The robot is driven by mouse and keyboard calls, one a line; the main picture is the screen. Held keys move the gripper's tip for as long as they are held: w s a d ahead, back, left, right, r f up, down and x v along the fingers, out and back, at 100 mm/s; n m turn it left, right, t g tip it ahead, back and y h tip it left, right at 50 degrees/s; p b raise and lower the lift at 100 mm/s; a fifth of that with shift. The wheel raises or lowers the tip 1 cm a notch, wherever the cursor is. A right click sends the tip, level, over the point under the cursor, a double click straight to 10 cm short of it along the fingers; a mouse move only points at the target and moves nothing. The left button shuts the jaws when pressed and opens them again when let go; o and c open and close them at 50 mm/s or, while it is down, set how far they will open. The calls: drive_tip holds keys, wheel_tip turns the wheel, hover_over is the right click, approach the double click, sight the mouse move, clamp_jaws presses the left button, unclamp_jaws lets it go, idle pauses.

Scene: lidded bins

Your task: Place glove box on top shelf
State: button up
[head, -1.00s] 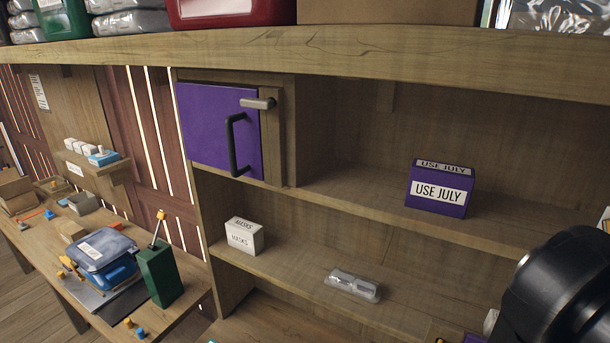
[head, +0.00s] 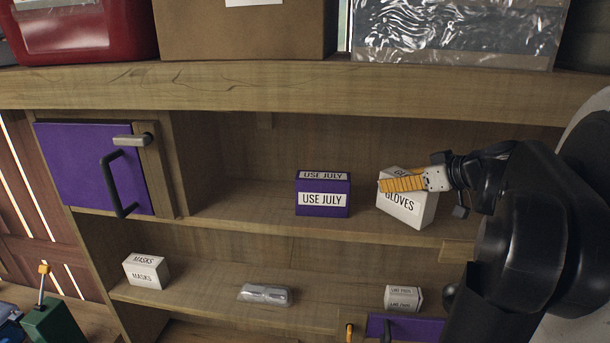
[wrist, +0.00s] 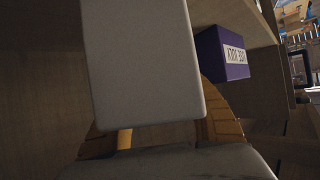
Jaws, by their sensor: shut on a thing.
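The white glove box (head: 408,213), labelled GLOVES, is at the upper shelf (head: 255,205) inside the cabinet, right of a purple USE JULY box (head: 322,200). It tilts slightly in the head view. I cannot tell whether its base touches the shelf. My gripper (head: 402,183) is shut on it, with a yellow ribbed finger across its upper part. In the wrist view the glove box (wrist: 145,65) fills the middle between the yellow fingers, and the purple box (wrist: 222,52) stands to its right, apart from it.
A purple door (head: 90,170) closes the left compartment. A thick ledge (head: 290,88) runs above. The upper shelf is clear left of the purple box.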

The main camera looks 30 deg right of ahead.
drive_tip(key=shift+d+f, duration=0.1)
drive_tip(key=shift+f, duration=0.55)
drive_tip(key=o, duration=1.2)
drive_tip(key=shift+f, duration=0.1)
drive_tip(key=shift+o, duration=0.2)
drive_tip(key=shift+r, duration=0.25)
drive_tip(key=b+v, duration=0.2)
drive_tip(key=v, duration=1)
